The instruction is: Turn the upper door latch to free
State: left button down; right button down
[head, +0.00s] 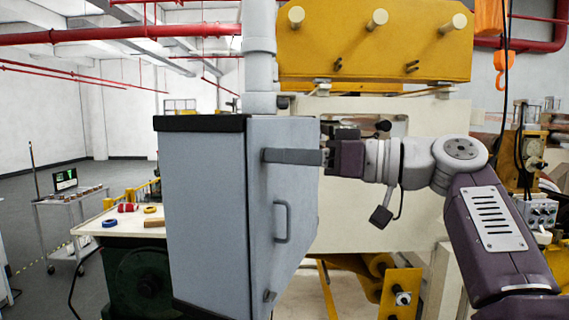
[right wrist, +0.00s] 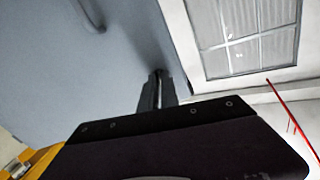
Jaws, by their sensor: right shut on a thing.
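A grey cabinet door (head: 262,205) fills the middle of the head view. The upper door latch (head: 288,156) is a grey bar lying about level near the door's top. My right gripper (head: 324,154) comes in from the right and is shut on the latch's right end. The jaw tips are partly hidden in the head view. In the right wrist view, the dark gripper body covers the lower part, and the grey door (right wrist: 70,75) lies beyond it. My left gripper is in neither view.
A curved door handle (head: 287,222) sticks out below the latch, with a lower latch (head: 270,296) near the door's bottom. A yellow machine part (head: 375,45) is above and behind. A trolley (head: 72,208) stands far left on open floor.

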jog(key=shift+n, duration=1)
jog(key=c, duration=1.6)
grip_release()
jog(key=shift+a, duration=0.1)
jog(key=b+v, duration=0.1)
jog(key=v, duration=0.8)
jog(key=shift+w, duration=0.15)
